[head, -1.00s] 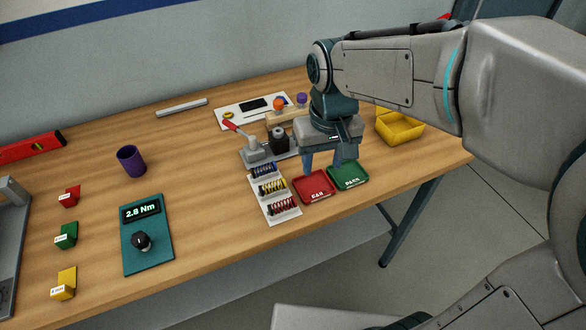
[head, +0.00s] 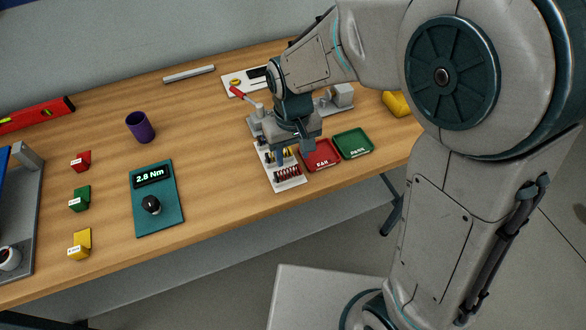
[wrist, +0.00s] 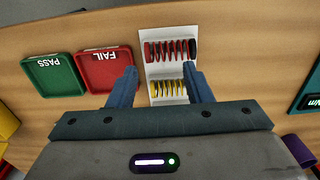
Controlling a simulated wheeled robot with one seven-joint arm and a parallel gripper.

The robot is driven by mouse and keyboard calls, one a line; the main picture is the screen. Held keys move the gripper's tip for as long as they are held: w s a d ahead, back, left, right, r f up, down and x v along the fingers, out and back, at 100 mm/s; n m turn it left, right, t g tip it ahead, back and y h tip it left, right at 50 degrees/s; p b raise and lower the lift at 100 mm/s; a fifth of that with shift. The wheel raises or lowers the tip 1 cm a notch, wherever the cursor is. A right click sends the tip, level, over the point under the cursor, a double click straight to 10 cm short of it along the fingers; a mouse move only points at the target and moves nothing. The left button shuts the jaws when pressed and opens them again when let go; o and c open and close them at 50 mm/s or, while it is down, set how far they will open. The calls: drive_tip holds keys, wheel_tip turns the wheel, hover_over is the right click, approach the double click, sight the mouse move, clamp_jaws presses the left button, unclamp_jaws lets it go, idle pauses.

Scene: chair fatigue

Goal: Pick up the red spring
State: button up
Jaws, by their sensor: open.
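The red spring (wrist: 171,50) lies across the end of a white rack (wrist: 168,16) in the wrist view. In the head view the red spring (head: 287,173) sits in the near row of the rack (head: 292,185). My gripper (head: 291,158) is above the rack. In the wrist view my gripper (wrist: 160,78) is open and empty, its blue fingers apart on either side of the rack. The yellow spring (wrist: 168,88) is between the fingers in that view, and the red spring is just beyond the fingertips. The blue spring is hidden.
The red FAIL tray (head: 320,165) and green PASS tray (head: 353,155) stand right of the rack. A teal meter reading 2.8 Nm (head: 167,217) stands left. A lever device (head: 258,107) stands behind. Wood between meter and rack is clear.

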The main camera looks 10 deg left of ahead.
sight(293, 168)
drive_tip(key=f, duration=0.4)
drive_tip(key=shift+s+d+f+p, duration=0.1)
drive_tip(key=shift+s+f+p, duration=0.1)
drive_tip(key=shift+s+p, duration=0.1)
drive_tip(key=c, duration=0.7)
drive_tip(key=shift+c, duration=0.2)
drive_tip(key=shift+w+r, duration=0.1)
